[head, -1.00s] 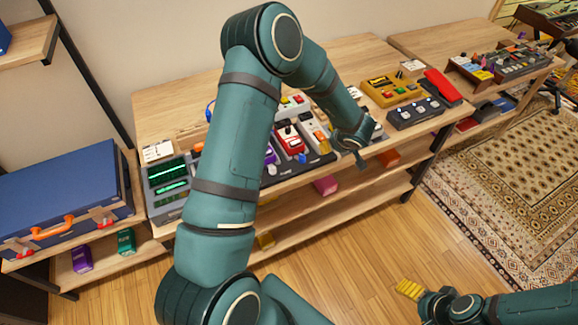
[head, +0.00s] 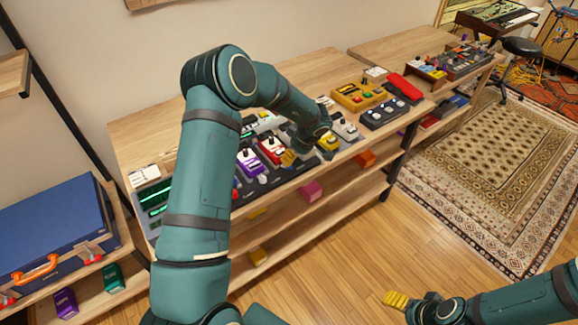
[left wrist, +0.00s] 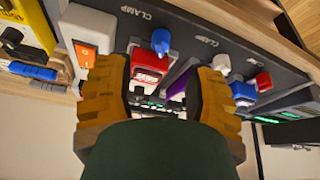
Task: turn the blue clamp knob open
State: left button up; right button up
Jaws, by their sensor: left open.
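A blue clamp knob (left wrist: 160,40) stands on the dark pedalboard beside a CLAMP label, in front of the red pedal (left wrist: 150,68), in the left wrist view. My left gripper (left wrist: 158,82) is open, its two yellow fingers apart, with the red pedal and the knob framed in the gap between them. The fingers do not appear to touch the knob. In the head view my left gripper (head: 289,157) is over the board's front edge, by the red pedal (head: 271,149), and hides this knob. My right gripper (head: 396,301) is low over the floor, away from the board; its opening is unclear.
A blue case (head: 50,225) stands left.

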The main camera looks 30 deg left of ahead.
pick_arm(q)
jog(key=b+x, duration=0.1)
jog(key=x, duration=0.6)
jog(key=shift+f, duration=0.1)
jog(key=shift+o, duration=0.3)
grip_shut()
